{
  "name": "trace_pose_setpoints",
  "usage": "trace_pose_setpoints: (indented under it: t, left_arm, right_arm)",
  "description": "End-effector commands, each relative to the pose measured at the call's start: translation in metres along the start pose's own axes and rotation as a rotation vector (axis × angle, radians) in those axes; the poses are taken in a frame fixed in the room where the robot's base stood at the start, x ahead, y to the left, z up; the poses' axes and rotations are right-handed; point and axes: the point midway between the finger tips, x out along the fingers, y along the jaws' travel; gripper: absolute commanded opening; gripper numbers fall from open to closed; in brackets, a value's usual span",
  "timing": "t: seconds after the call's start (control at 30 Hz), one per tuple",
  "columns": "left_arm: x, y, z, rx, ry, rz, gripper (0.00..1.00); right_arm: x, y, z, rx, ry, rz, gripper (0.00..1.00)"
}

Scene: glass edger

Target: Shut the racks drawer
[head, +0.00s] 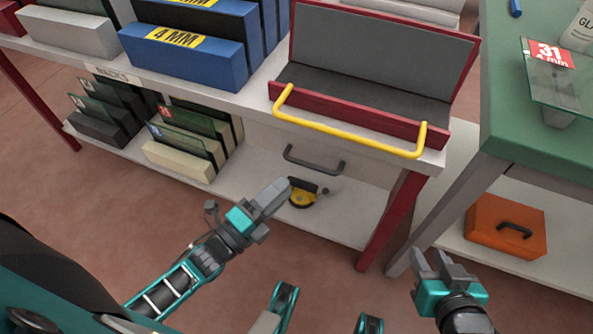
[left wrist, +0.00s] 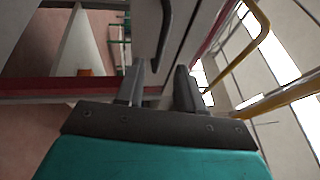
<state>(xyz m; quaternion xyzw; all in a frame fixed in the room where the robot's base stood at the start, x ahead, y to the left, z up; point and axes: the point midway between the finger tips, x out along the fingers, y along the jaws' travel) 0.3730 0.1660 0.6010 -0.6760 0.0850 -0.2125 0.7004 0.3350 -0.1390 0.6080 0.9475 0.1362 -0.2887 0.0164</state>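The pale drawer front (head: 352,165) sits under the right end of the white bench, with a dark grey bar handle (head: 313,162). It looks about level with the bench edge; I cannot tell whether it stands slightly out. My left gripper (head: 280,187) is below and in front of the handle, pointing at it. In the left wrist view its two fingers (left wrist: 158,88) are apart with nothing held, and the dark handle (left wrist: 165,35) shows just beyond them; contact is unclear. My right gripper (head: 437,258) is open and empty, off to the right near the green table's leg.
A red tray with a yellow bar handle (head: 345,133) stands on the bench above the drawer. A yellow-and-black suction tool (head: 303,198) lies on the lower shelf. A red leg (head: 390,222) stands right of the drawer; an orange case (head: 492,240) is further right.

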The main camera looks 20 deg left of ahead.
Motion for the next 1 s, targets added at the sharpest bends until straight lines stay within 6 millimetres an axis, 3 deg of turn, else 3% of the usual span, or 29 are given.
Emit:
trace_pose_setpoints:
  t: [0.1, 0.33, 1.0]
  left_arm:
    - [-0.025, 0.000, 0.000, 0.000, 0.000, 0.004, 0.37]
    - [-0.049, 0.000, 0.000, 0.000, 0.000, 0.000, 0.37]
    - [-0.050, 0.000, 0.001, -0.027, -0.009, 0.011, 0.37]
  right_arm:
    - [-0.001, 0.002, 0.002, 0.000, -0.005, 0.004, 0.37]
    - [-0.002, 0.003, 0.001, -0.001, -0.003, 0.007, 0.37]
    - [-0.002, 0.004, 0.002, -0.006, -0.004, 0.008, 0.37]
